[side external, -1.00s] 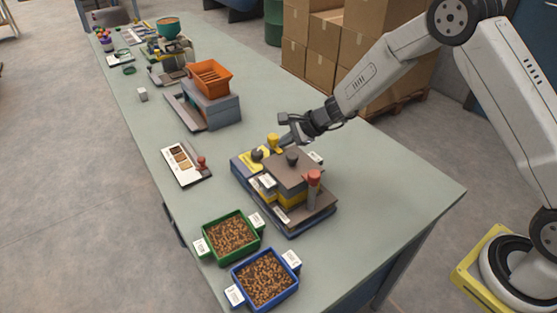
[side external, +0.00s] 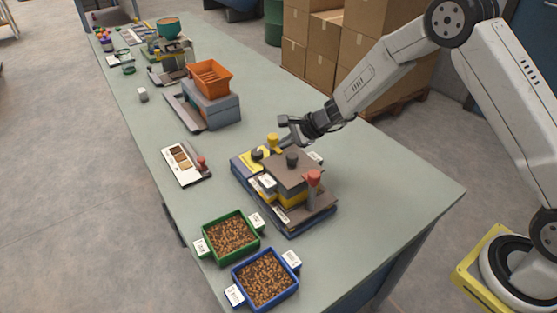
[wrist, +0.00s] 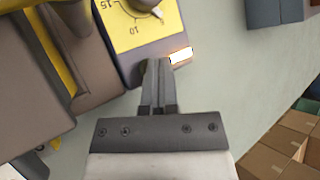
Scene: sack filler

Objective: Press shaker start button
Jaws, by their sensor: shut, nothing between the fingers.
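The shaker (side external: 290,185) is a brown and blue machine with yellow parts, standing on the bench in the side view. Its yellow panel (wrist: 140,22) with a dial (wrist: 148,4) shows at the top of the wrist view. My gripper (wrist: 158,64) is shut and empty, with its fingertips over the panel's lower edge. A dark round part, perhaps the start button, is mostly hidden by the fingertips. A small white label (wrist: 181,56) lies just right of them. In the side view my gripper (side external: 288,128) is at the machine's far end; I cannot tell if it touches.
Green (side external: 207,245) and blue (side external: 294,283) trays of brown pellets are in front. An orange hopper (side external: 208,80) stands farther back. The bench right of the machine is clear.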

